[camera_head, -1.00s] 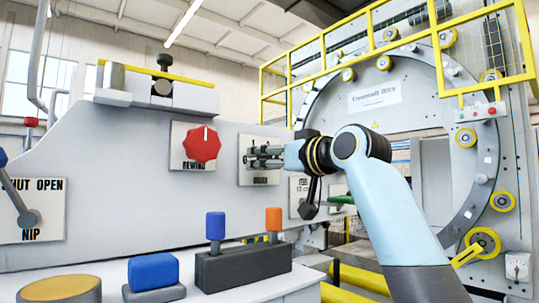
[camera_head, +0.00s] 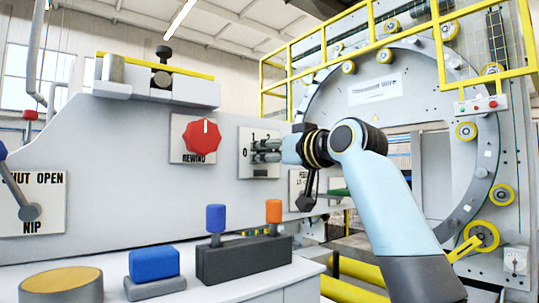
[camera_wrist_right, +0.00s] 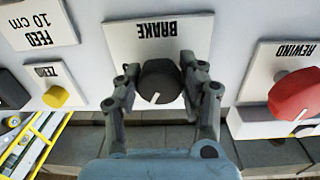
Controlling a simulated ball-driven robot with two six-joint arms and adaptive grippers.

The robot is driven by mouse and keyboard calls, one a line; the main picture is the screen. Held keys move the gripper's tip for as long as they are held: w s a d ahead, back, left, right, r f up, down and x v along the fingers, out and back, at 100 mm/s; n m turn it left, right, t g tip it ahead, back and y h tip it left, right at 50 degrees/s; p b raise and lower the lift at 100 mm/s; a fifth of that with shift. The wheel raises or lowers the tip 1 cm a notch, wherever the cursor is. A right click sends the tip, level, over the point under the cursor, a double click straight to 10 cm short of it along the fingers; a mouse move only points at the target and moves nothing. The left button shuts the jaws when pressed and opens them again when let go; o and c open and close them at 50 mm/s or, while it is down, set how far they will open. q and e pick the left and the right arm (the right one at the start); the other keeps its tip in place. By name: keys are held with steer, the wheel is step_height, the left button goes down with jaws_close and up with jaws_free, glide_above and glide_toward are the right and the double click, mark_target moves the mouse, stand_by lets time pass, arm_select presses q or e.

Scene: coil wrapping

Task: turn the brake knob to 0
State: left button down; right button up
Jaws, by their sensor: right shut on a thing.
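The brake knob (camera_wrist_right: 160,80) is a dark round knob on a white plate (camera_wrist_right: 158,32) lettered BRAKE, upside down in the right wrist view. Its white pointer line points down and slightly left there. My right gripper (camera_wrist_right: 161,88) is shut on the knob, one finger on each side. In the head view my right gripper (camera_head: 265,151) reaches the brake plate (camera_head: 245,172) from the right and hides the knob. The marks 0, 1 and 2 show on the plate there, with 0 at the left. My left gripper is not in view.
The red rewind knob (camera_head: 201,138) is on a plate left of the brake plate. A yellow button (camera_wrist_right: 56,96) is on the other side. A dark block with blue and orange levers (camera_head: 243,259) and a blue button (camera_head: 154,264) stand on the console below.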

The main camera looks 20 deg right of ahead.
steer(key=shift+n, duration=0.3)
steer(key=n+b, duration=0.2)
steer(key=n, duration=0.3)
steer(key=shift+d+n, duration=0.1)
steer(key=shift+n, duration=0.2)
steer(key=n+b, duration=0.2)
steer(key=n, duration=0.3)
steer(key=shift+n, duration=0.3)
steer(key=n+b, duration=0.3)
steer(key=n, duration=0.3)
steer(key=shift+d+n+y, duration=0.1)
steer(key=shift+n+y, duration=0.2)
steer(key=n+b, duration=0.2)
steer(key=n, duration=0.3)
steer(key=shift+n, duration=0.4)
steer(key=o, duration=1.2)
steer(key=shift+r, duration=0.1)
